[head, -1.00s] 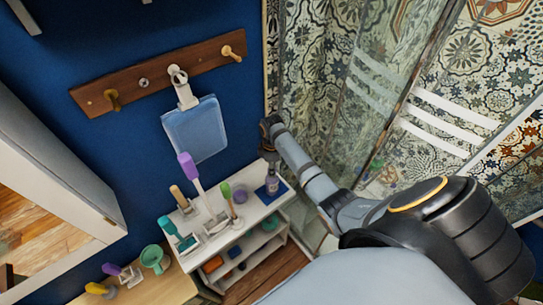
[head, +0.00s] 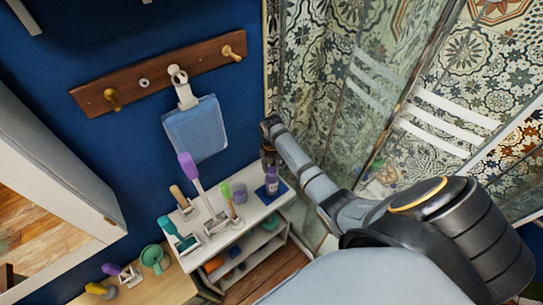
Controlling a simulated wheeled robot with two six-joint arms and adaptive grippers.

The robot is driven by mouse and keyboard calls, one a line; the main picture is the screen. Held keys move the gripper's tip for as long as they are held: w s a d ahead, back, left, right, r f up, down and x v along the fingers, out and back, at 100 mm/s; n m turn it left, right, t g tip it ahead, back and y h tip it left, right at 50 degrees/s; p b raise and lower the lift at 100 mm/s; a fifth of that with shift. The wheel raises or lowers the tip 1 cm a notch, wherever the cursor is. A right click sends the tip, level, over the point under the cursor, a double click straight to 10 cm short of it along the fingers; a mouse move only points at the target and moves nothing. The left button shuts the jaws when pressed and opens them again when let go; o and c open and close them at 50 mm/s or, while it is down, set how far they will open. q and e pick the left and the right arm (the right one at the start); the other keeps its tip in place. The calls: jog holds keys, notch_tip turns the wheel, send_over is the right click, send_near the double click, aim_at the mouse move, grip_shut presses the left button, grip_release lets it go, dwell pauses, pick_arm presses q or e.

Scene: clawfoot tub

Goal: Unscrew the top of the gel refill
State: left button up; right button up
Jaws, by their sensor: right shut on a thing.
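The gel refill appears to be the small purple-grey bottle (head: 272,184) standing upright on a small blue mat (head: 284,186), at the right end of the white shelf top. My right gripper (head: 269,164) comes down from above and is shut on the bottle's top. The top itself is mostly hidden by the fingers. My left gripper is not in view.
A blue pouch (head: 197,130) hangs from the wooden peg rail (head: 160,72). A tiled shower stands to the right.

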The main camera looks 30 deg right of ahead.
jog(key=shift+r, duration=1.1)
jog(key=shift+r, duration=2.45)
jog(key=shift+f, duration=0.1)
